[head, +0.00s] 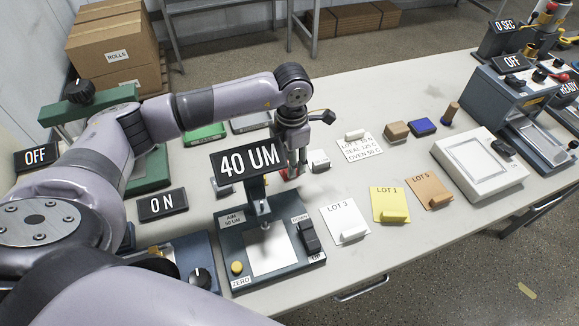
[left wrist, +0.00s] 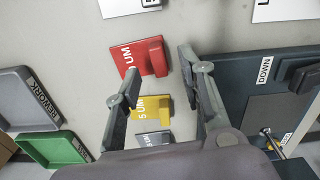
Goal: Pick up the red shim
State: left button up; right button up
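The red shim (left wrist: 131,65) lies flat on the table in the left wrist view, with a raised red block at one side and a white label ending in "UM". In the head view only a bit of red (head: 287,175) shows under my left gripper (head: 295,166). The left gripper (left wrist: 158,62) is open, pointing down, with the red shim's block between and just beyond its fingertips. I cannot tell whether a finger touches it. A yellow shim (left wrist: 149,109) and a grey shim (left wrist: 153,139) lie nearer the palm. My right gripper is not in view.
The thickness gauge (head: 265,250) reading "40 UM" stands close beside the shims. A green tray (left wrist: 55,149) and grey REWORK tray (left wrist: 28,97) lie on the other side. Lot cards (head: 345,221) and a framed box (head: 480,165) stand to the right.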

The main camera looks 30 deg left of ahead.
pick_arm(q)
jog(key=shift+w+f+p, duration=0.1)
jog(key=shift+f+p, duration=0.2)
jog(key=shift+f, duration=1.45)
grip_shut()
